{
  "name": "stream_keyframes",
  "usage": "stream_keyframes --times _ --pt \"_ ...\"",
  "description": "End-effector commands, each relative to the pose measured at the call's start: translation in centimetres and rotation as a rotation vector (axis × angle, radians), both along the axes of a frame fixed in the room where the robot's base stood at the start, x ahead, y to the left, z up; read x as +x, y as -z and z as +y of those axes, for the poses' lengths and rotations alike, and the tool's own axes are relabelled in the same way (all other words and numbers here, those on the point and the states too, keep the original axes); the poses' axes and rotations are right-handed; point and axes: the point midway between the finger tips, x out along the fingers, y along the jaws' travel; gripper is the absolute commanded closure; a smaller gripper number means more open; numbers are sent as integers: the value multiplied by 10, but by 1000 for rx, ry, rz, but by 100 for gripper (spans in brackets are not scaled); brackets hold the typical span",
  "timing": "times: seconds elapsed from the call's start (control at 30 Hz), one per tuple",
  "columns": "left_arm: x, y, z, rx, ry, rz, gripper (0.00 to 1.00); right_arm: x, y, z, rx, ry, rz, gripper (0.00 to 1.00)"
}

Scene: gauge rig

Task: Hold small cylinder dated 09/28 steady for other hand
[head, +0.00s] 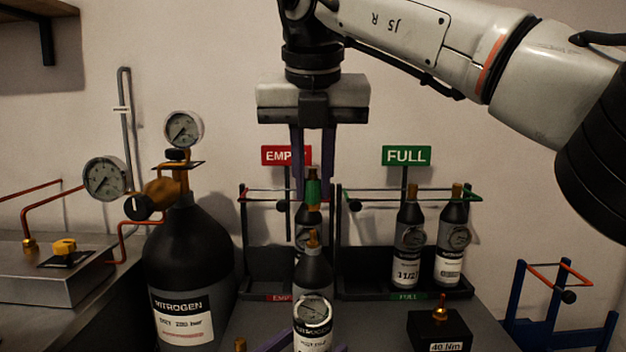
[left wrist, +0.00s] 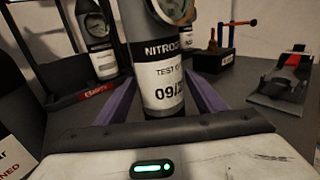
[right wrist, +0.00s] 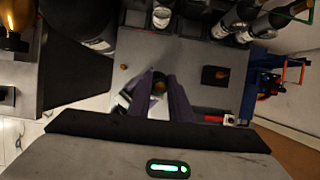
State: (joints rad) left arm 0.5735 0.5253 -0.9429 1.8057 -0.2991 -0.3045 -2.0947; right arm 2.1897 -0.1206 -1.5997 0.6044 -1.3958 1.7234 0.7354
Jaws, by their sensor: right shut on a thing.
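The small dark cylinder (head: 312,272) stands upright at the front, with a brass valve on top and a gauge on its body. In the left wrist view its white label (left wrist: 166,75) reads 09/2, with the last digit unclear. My left gripper (head: 303,345) has its purple fingers on either side of the lower body; contact is unclear. In the left wrist view the fingertips are partly hidden by the cylinder. My right gripper (head: 312,188) points down, shut on a small green part (head: 313,192), above the cylinder's valve and apart from it.
The EMPTY rack (head: 262,266) behind holds one cylinder (head: 304,221). The FULL rack (head: 367,284) holds two. A large nitrogen cylinder (head: 188,262) with gauges stands left. A 40 Nm box (head: 440,330) is right of the small cylinder, and a blue stand (head: 545,318) is farther right.

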Motion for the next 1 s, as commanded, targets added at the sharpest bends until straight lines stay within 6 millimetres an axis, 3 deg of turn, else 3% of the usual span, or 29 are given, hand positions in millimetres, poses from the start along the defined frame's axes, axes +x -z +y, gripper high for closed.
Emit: stream_keyframes --times 0.43,0.8,1.0 --pt "-7 0 6 2 -1 -1 30 0 0 0 0 0 0 100" --pt "-66 1 53 2 -1 4 30 0 0 0 0 0 0 100" --pt "-87 0 70 0 0 1 30 0 0 0 0 0 0 100"
